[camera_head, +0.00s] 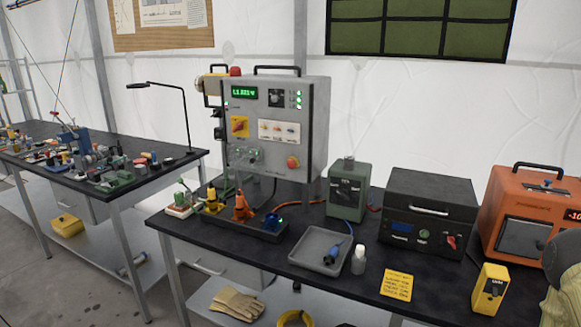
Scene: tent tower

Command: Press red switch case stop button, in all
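A grey switch case (313,125) stands upright on the dark workbench, with its front face toward me. A round red stop button (293,162) sits at the lower right of that face, with some yellow around it. A red rotary switch on a yellow plate (239,125) is at the left of the face. A green-lit display and small green lamps are in its upper part. The stop button is unobstructed in this view. My gripper's fingers are not in view, and nothing touches the button.
On the bench (210,240) are a socket strip (268,236), a grey tray (301,250) with a blue plug, a white bottle (358,260), a green box (347,190), a black unit (430,205) and an orange unit (524,240). A rounded khaki shape is cut off at the right edge.

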